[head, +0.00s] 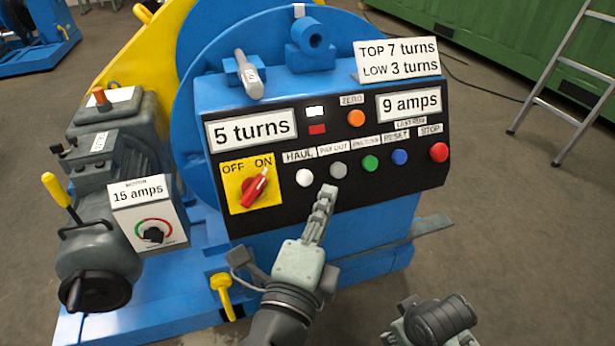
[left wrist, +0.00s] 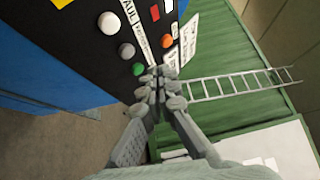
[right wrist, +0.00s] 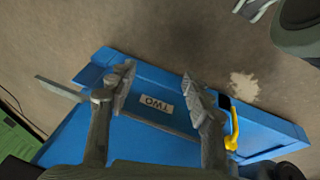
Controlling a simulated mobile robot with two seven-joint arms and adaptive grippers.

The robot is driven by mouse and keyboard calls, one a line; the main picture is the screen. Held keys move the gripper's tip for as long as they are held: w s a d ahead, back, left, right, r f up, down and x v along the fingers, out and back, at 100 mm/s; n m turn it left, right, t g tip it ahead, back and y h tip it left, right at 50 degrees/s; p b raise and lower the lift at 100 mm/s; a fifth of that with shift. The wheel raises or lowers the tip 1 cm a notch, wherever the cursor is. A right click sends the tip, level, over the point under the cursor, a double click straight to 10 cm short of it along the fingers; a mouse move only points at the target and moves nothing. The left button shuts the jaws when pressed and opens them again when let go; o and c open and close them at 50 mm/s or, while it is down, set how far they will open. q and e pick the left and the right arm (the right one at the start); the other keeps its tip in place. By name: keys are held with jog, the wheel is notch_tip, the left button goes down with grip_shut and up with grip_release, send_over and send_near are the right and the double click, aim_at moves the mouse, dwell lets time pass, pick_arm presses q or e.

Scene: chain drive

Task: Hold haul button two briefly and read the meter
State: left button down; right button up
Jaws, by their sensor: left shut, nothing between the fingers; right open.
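The blue machine's black panel (head: 410,170) carries a row of buttons: white under HAUL (head: 304,177), grey under PAY OUT (head: 338,170), then green, blue and red. My left gripper (head: 327,190) is shut and empty, its tips just below the grey button in the head view; I cannot tell whether they touch the panel. The left wrist view also shows the white button (left wrist: 109,23) clear of the fingers. The panel displays read 5 turns (head: 251,130) and 9 amps (head: 411,104). A TWO label (right wrist: 156,105) shows on the blue machine. My right gripper (right wrist: 158,82) is open and empty.
A motor box reading 15 amps (head: 140,192) stands left of the panel. A red OFF/ON switch (head: 255,187) points toward ON. A sign says TOP 7 turns, LOW 3 turns (head: 398,58). A ladder (head: 575,80) leans by a green container (head: 500,35).

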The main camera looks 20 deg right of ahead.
aim_at(305, 178)
pick_arm(q)
jog(key=shift+w, duration=0.1)
jog(key=shift+w+a+f+b, duration=0.1)
jog(key=shift+w+f+b, duration=0.55)
jog(key=shift+w, duration=0.65)
jog(key=shift+w+f+b, duration=0.55)
jog(key=shift+w+f, duration=0.1)
jog(key=shift+w, duration=0.65)
jog(key=shift+w+a+f+b, duration=0.1)
jog(key=shift+w+f+b, duration=0.55)
jog(key=shift+w, duration=0.65)
pick_arm(e)
jog(key=w+a+r+t+y, duration=0.1)
jog(key=w+a+r+t, duration=0.3)
jog(key=w+a+r, duration=0.2)
jog(key=shift+w+r+n+t+y, duration=0.35)
jog(key=shift+r+n+t+y, duration=0.05)
pick_arm(q)
jog(key=shift+f, duration=0.1)
pick_arm(e)
jog(key=shift+f, duration=0.1)
pick_arm(q)
jog(key=shift+w+f, duration=0.1)
jog(key=shift+w, duration=0.25)
